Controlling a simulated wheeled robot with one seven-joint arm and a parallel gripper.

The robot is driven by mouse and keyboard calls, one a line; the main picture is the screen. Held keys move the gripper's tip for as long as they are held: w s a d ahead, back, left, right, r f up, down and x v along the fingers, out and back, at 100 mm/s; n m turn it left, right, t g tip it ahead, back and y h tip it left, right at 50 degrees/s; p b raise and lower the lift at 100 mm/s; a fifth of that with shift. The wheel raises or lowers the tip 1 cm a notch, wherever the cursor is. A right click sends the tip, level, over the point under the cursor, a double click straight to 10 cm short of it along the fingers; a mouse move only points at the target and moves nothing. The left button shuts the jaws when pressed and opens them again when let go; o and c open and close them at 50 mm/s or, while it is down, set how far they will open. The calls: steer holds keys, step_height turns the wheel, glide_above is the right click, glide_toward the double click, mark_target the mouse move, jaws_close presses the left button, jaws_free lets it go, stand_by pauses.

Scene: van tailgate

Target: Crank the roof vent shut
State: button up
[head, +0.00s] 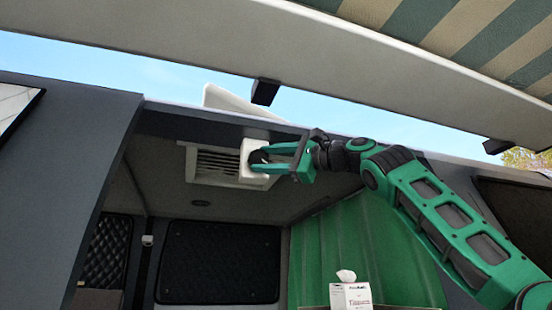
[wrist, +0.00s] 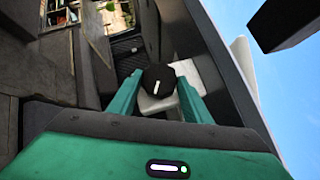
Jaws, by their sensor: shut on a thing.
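The roof vent (head: 214,164) is a white slatted frame in the van's ceiling. A white housing (head: 246,172) sits at its right end. A round black knob (wrist: 158,80) with a white mark line shows in the wrist view, between my two green fingers. My gripper (head: 262,158) is shut on this knob, beside the housing, and partly hides both. The housing also shows behind the knob in the wrist view (wrist: 187,69). Above the roof edge, a white vent lid (head: 230,98) stands tilted up against the sky.
A striped awning (head: 470,30) and its pale rail (head: 190,40) hang above, with black brackets (head: 265,91) near the roof edge. A green curtain (head: 350,245) hangs below my arm. A white tissue box (head: 350,296) stands at the bottom. A dark quilted panel (head: 218,262) is at the back.

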steer(key=shift+w+d, duration=0.35)
steer(key=shift+d, duration=0.05)
steer(key=o, duration=1.1)
steer(key=shift+c, duration=0.2)
steer(key=shift+s+a, duration=0.1)
steer(key=shift+a, duration=0.05)
steer(key=shift+s, duration=0.1)
steer(key=v, duration=1.1)
steer(key=shift+r, duration=0.1)
